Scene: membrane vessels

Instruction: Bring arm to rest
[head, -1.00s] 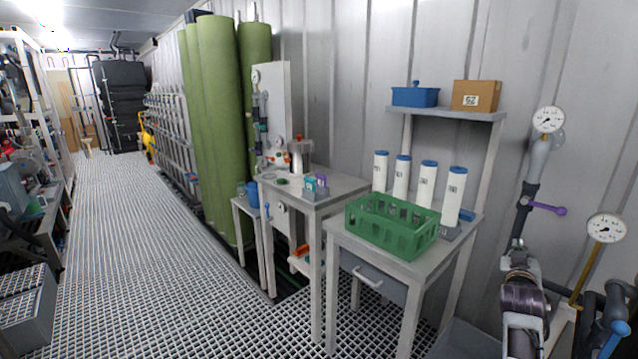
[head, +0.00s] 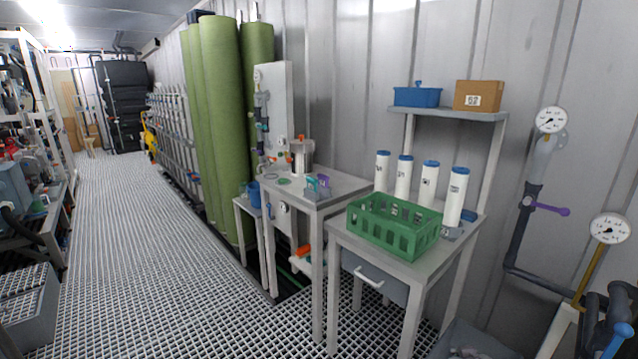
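Neither of my grippers is in view in the head view now. No arm of mine can be made out clearly. The task names no object. The nearest furniture is a grey table (head: 396,268) with a drawer, right of centre. A green crate (head: 417,240) stands on it, with several white, blue-capped cartridges (head: 428,184) upright behind the crate. What lies in the crate is mostly hidden by its walls.
A second table (head: 341,187) holds a metal pitcher (head: 302,158). A shelf (head: 447,113) bears a blue box (head: 416,97) and a cardboard box (head: 477,96). Pipes with a gauge (head: 609,228) stand at the right. The grating aisle (head: 130,240) at the left is clear.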

